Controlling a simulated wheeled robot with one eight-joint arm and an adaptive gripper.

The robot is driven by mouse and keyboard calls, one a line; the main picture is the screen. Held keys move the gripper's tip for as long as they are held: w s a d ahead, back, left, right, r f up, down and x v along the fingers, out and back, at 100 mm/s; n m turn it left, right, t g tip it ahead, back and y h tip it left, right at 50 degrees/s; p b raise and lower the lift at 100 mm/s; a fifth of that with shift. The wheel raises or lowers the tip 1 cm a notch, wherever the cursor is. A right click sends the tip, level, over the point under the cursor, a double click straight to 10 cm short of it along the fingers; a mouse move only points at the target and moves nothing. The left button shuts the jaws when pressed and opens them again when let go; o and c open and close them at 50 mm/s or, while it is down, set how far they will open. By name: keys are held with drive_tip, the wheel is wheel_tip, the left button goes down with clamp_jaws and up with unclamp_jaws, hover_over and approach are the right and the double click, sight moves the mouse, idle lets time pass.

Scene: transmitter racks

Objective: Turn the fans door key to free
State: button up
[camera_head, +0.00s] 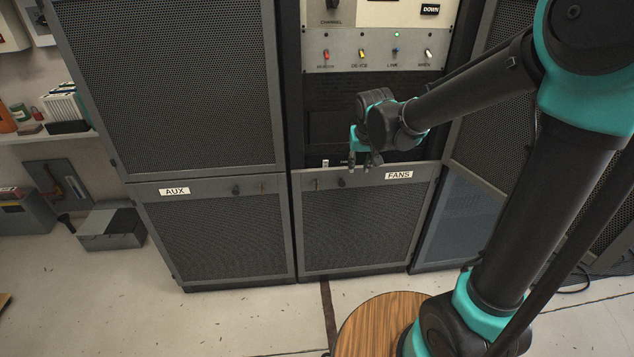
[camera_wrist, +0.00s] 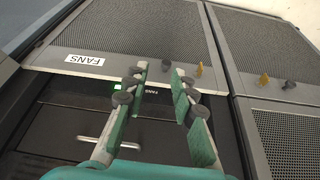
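The lower door labelled FANS (camera_head: 360,228) is shut in the head view. On its top rail are a brass key-like piece (camera_head: 316,184) and a dark round knob (camera_head: 341,183). The wrist view shows the same rail upside down, with the FANS label (camera_wrist: 84,60), the dark knob (camera_wrist: 167,65) and the brass piece (camera_wrist: 199,69). My gripper (camera_head: 364,164) is just above the rail, near the knob. In the wrist view its two fingers (camera_wrist: 160,76) are apart with nothing held. The knob shows beyond the gap between the tips; the brass piece is outside it, to the right.
The AUX door (camera_head: 215,236) stands beside it with its own knob (camera_head: 236,189) and brass piece (camera_head: 262,187). A switch panel (camera_head: 375,50) is above. A dark recess lies behind my gripper. A round wooden top (camera_head: 370,325) is in front on the floor.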

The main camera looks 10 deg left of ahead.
drive_tip(key=w+a+n, duration=0.1)
drive_tip(key=w+a, duration=0.2)
drive_tip(key=a, duration=0.9)
approach(317, 181)
drive_tip(key=x, duration=0.8)
drive_tip(key=shift+s+f, duration=0.25)
drive_tip(key=shift+f, duration=0.2)
drive_tip(key=shift+c, duration=0.3)
clamp_jaws()
